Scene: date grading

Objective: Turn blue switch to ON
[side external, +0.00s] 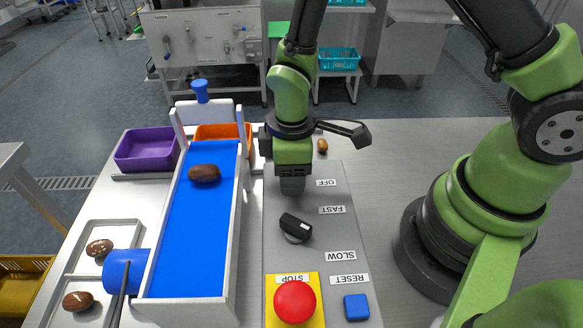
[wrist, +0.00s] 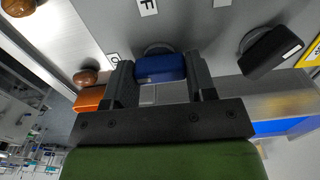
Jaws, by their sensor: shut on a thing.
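In the side view the gripper hides the switch. An OFF label (side external: 326,182) lies just right of the gripper. The wrist view shows part of a label ending in F (wrist: 148,6) and another cut-off label (wrist: 113,57) beside the left finger. No full ON label is readable.
A black knob (side external: 296,226) between FAST and SLOW labels, a red stop button (side external: 295,301) and a blue reset button (side external: 356,307) are on the panel. The conveyor (side external: 196,245) carries a date (side external: 204,173). Purple (side external: 146,150) and orange (side external: 222,130) bins stand behind.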

